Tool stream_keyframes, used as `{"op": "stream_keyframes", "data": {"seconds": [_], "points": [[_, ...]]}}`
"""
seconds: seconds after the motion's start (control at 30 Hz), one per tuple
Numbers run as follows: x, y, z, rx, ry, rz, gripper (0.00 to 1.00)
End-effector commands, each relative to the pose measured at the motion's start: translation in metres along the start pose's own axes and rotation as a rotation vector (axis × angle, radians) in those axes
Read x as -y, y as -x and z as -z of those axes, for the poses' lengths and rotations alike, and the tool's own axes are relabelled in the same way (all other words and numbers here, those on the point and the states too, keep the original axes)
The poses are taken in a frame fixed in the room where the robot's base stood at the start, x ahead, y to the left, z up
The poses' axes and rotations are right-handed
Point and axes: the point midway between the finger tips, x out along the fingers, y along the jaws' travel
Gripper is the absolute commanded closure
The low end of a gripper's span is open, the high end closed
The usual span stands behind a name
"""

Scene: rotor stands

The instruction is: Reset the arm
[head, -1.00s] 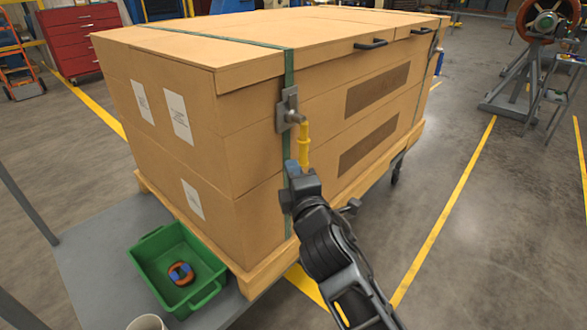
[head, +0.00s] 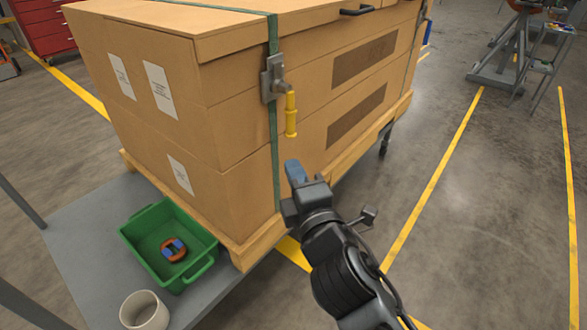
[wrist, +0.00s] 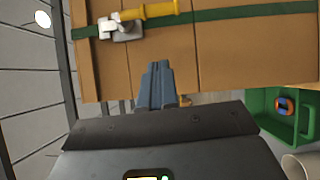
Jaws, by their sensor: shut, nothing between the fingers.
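My gripper (head: 294,170) is shut and empty, its blue fingertips together, in front of the near corner of a large cardboard crate (head: 240,135). A metal latch (head: 273,80) with a yellow handle (head: 290,115) hangs on the crate's green strap (head: 274,150), above and slightly left of the fingertips. The fingertips are apart from the handle. In the wrist view the shut fingers (wrist: 157,75) point at the crate face, below the yellow handle (wrist: 150,11) and the green strap (wrist: 225,14).
A green bin (head: 165,240) holding an orange and blue ring-like part (head: 173,249) sits on a grey platform (head: 75,250) at lower left. A pale cup (head: 145,311) stands in front of it. Open floor (head: 470,220) with yellow lines lies to the right.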

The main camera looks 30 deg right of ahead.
Motion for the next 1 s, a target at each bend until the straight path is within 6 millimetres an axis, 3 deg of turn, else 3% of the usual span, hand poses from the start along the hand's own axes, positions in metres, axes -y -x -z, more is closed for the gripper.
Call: {"op": "stream_keyframes", "data": {"seconds": [0.37,0.53,0.67,0.8,1.0], "points": [[0.0,0.0,0.0,0.0,-0.001,0.0,1.0],[0.008,0.018,0.0,-0.026,-0.063,0.028,1.0],[0.022,0.059,0.0,-0.075,-0.213,0.088,1.0],[0.032,0.115,-0.003,-0.121,-0.426,0.167,1.0],[0.028,0.192,-0.013,-0.147,-0.737,0.271,1.0]]}}
